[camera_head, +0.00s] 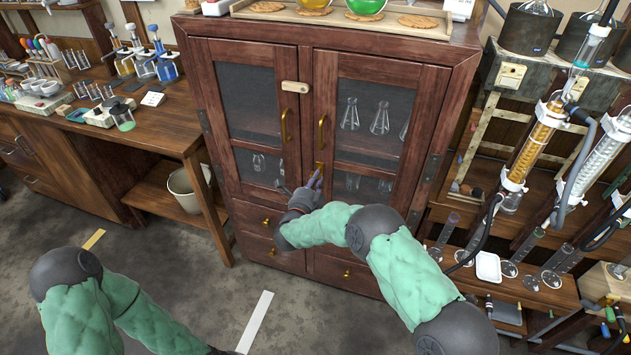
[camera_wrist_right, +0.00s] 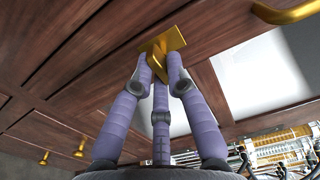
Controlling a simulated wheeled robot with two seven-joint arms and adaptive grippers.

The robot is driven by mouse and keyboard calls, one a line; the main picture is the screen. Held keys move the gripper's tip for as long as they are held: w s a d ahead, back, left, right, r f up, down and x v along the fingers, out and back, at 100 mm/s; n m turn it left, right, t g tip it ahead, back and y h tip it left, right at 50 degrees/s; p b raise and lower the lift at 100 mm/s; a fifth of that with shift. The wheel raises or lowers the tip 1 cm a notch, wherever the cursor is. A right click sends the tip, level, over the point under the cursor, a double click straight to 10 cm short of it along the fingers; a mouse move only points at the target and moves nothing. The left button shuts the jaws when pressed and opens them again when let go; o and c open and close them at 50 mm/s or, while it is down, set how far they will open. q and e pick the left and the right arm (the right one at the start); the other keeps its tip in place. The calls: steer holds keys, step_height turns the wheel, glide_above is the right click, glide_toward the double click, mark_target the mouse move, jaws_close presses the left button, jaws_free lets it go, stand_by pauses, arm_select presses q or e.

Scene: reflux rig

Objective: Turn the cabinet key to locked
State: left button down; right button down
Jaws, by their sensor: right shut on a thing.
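The dark red wooden cabinet (camera_head: 312,55) stands in the middle of the head view with both glass doors closed. A brass key with its plate (camera_wrist_right: 165,42) is on the door wood in the right wrist view. The plate also shows in the head view (camera_head: 319,167), below the right door's handle. My right gripper (camera_head: 316,178) reaches up to it. In the right wrist view the purple fingers of my right gripper (camera_wrist_right: 159,66) are shut around the key, hiding much of it. My left gripper is out of view; only my left arm shows at bottom left.
Brass door handles (camera_head: 322,133) sit just above the key. Flasks (camera_head: 380,118) stand behind the glass. A wooden bench (camera_head: 150,130) with lab ware is left. Glass columns and a low shelf (camera_head: 520,290) stand right. The floor in front is mostly clear.

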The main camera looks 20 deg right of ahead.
steer(key=c, duration=1.2)
jaws_free()
steer(key=v, duration=1.2)
